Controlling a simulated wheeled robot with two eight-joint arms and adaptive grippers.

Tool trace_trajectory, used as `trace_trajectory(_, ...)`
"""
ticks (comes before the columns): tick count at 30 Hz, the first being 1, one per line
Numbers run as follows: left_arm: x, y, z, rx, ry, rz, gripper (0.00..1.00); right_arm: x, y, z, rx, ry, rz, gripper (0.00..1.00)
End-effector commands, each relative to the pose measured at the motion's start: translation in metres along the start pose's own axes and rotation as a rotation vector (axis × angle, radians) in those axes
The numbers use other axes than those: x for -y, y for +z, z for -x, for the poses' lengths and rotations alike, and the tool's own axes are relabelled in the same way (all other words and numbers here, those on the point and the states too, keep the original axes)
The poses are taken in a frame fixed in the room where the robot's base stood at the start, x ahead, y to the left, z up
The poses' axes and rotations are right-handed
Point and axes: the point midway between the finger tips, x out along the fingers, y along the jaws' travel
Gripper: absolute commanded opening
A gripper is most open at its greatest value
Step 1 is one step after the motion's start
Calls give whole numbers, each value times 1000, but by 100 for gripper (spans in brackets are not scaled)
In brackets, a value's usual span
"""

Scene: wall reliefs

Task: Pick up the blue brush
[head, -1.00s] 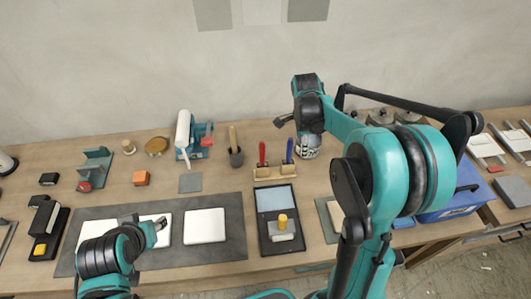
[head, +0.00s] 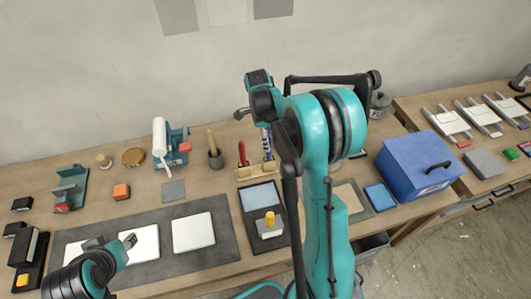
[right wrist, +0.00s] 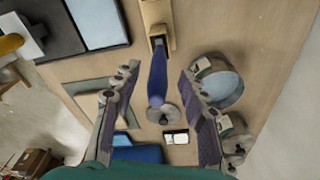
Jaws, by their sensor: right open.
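The blue brush (right wrist: 158,75) stands in a wooden holder (right wrist: 157,22), its handle toward my right wrist camera. In the head view the brush (head: 267,150) is beside a red one (head: 242,152), partly hidden by my right arm. My right gripper (right wrist: 159,85) is open; in the right wrist view the handle shows between its two fingers, with gaps on both sides. I see no contact. My left gripper (head: 129,241) is low at the left over the grey mat, apart from the brush; its opening is unclear.
A round tin (right wrist: 219,86) lies close beside my right fingers. A dark tray (head: 246,213) with a yellow-handled tool is in front of the holder. A blue box (head: 415,165) stands to the right. A pot with a wooden tool (head: 214,148) stands left of the holder.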

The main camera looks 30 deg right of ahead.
Motion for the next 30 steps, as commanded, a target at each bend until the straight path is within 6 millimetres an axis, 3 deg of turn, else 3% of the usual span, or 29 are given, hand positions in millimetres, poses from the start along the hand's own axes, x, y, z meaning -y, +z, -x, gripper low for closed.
trace_trajectory(12, 0, 8, -11, 0, 0, 0, 38, 0, 0, -59, 0, 0, 0, 43)
trace_trajectory(22, 0, 8, -11, 0, 0, 0, 38, -1, 0, -67, 0, 0, 0, 43)
trace_trajectory(23, 0, 8, -11, 0, 0, 0, 38, -1, 0, -67, 0, 0, 0, 37)
trace_trajectory(27, 0, 8, -11, 0, 0, 0, 38, -1, 0, -67, 0, 0, 0, 0)
trace_trajectory(30, 0, 8, -11, 0, 0, 0, 38, -1, 0, -67, 0, 0, 0, 0)
